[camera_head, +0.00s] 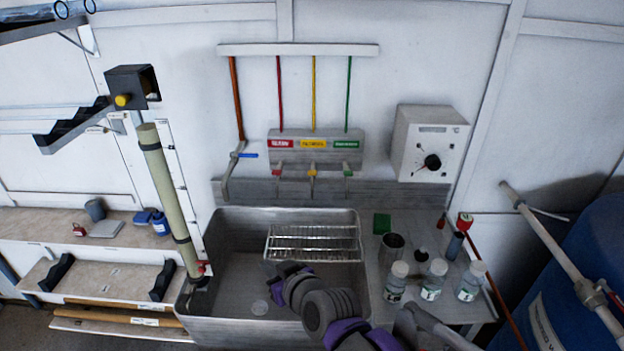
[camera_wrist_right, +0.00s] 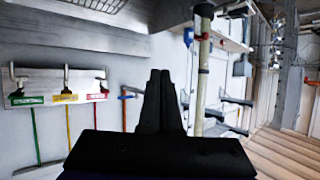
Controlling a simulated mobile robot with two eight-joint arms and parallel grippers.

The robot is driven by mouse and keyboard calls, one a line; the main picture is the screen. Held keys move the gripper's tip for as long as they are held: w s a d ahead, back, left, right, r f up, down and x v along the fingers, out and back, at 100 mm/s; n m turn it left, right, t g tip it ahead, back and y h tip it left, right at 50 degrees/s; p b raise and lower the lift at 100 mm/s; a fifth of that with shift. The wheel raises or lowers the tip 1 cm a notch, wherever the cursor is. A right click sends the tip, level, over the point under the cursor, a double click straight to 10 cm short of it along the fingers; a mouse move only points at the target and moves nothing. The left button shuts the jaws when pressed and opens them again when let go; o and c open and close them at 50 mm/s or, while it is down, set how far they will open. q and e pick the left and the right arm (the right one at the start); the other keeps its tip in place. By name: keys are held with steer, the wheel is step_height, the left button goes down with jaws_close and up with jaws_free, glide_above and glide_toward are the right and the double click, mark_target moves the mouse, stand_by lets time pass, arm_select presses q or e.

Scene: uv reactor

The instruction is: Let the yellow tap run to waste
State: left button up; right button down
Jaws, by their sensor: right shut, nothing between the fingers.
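The yellow tap (camera_head: 312,180) is the middle one of three small taps on the wall panel, under a yellow label and a yellow pipe. It also shows upside down at the left of the right wrist view (camera_wrist_right: 67,78). The metal sink (camera_head: 225,220) lies below the taps, with a round drain (camera_head: 260,307) in its floor. My right gripper (camera_head: 279,284) is over the sink, below and apart from the taps. Its fingers (camera_wrist_right: 160,75) are together and empty. Whether water runs from the tap is too small to tell. My left gripper is out of view.
A wire rack (camera_head: 313,242) spans the back of the sink. A red-labelled tap (camera_head: 278,172) and a green-labelled tap (camera_head: 347,172) flank the yellow one. A metal cup (camera_head: 391,247) and several capped bottles (camera_head: 432,280) stand right of the sink. A tall tube (camera_head: 168,190) stands at left.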

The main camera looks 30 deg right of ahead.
arm_select(q)
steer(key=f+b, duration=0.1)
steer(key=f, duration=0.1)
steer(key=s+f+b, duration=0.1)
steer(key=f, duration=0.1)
steer(key=shift+b, duration=0.3)
arm_select(e)
steer(key=w+d+r+m+t+h, duration=0.1)
steer(key=w+d+r+m+h, duration=0.2)
steer(key=d, duration=0.5)
steer(key=w+d+r+m+t+h, duration=0.2)
steer(key=w+d+r+m+h, duration=0.2)
steer(key=w+d+h, duration=0.4)
steer(key=shift+d+r+t+h, duration=0.2)
steer(key=shift+r+t+h, duration=0.1)
steer(key=shift+r, duration=0.5)
steer(key=shift+w, duration=0.1)
steer(key=r+p, duration=0.1)
glide_above(312, 173)
steer(key=s, duration=0.1)
steer(key=shift+a+r, duration=0.2)
step_height(312, 173, down, 3)
steer(key=shift+w+f, duration=0.1)
steer(key=shift+s+f, duration=0.25)
steer(key=shift+f, duration=0.1)
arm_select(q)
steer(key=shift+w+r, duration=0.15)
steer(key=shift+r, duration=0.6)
arm_select(e)
steer(key=shift+w, duration=0.1)
